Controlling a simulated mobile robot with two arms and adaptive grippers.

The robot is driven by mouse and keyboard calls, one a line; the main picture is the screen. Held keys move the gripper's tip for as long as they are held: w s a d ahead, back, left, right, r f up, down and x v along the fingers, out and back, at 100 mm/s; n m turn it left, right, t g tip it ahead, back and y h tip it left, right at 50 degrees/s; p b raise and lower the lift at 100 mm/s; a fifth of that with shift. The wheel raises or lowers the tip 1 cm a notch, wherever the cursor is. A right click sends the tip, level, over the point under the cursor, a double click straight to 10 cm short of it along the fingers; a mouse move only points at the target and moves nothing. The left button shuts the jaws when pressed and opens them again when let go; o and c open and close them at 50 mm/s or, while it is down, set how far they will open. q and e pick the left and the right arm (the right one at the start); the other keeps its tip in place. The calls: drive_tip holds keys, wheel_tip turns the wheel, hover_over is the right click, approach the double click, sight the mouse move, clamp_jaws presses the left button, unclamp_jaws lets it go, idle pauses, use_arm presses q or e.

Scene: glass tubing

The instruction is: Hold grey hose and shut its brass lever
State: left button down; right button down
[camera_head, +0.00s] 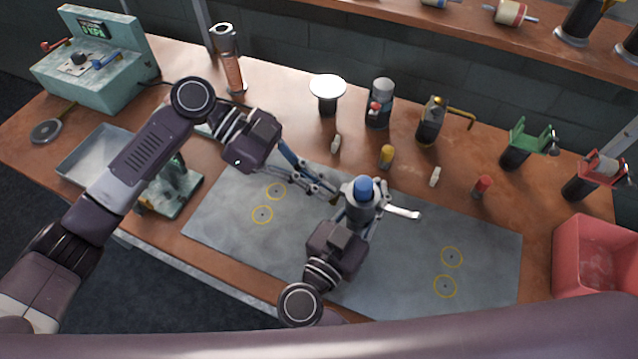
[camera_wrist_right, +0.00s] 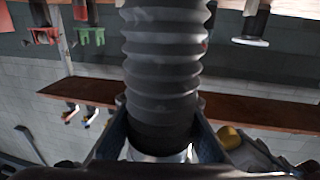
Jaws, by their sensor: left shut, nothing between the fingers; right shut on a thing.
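My right gripper (camera_head: 352,222) is shut on an upright grey piece with a blue top (camera_head: 364,188) above the grey mat. In the right wrist view a dark grey ribbed hose (camera_wrist_right: 166,65) rises between its fingers, with a pale metal collar (camera_wrist_right: 160,155) below. A pale silver lever (camera_head: 402,213) sticks out to the right of the held piece. My left gripper (camera_head: 328,190) is shut and empty, its tips close beside the piece's left side; I cannot tell if they touch. A brass-coloured lever (camera_head: 461,115) shows on a separate dark fitting (camera_head: 430,128) at the back.
The grey mat (camera_head: 400,285) has yellow ring marks and is mostly clear. Behind it stand small coloured pegs (camera_head: 386,155) and several fittings. A red bin (camera_head: 595,260) is at the right, a metal tray (camera_head: 95,155) and a teal gauge box (camera_head: 95,65) at the left.

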use_arm(q)
drive_tip(key=shift+r, duration=0.75)
drive_tip(key=f+v, duration=0.1)
drive_tip(key=v, duration=1)
drive_tip(key=shift+w+a, duration=0.25)
drive_tip(key=shift+a, duration=0.3)
drive_tip(key=shift+f, duration=0.1)
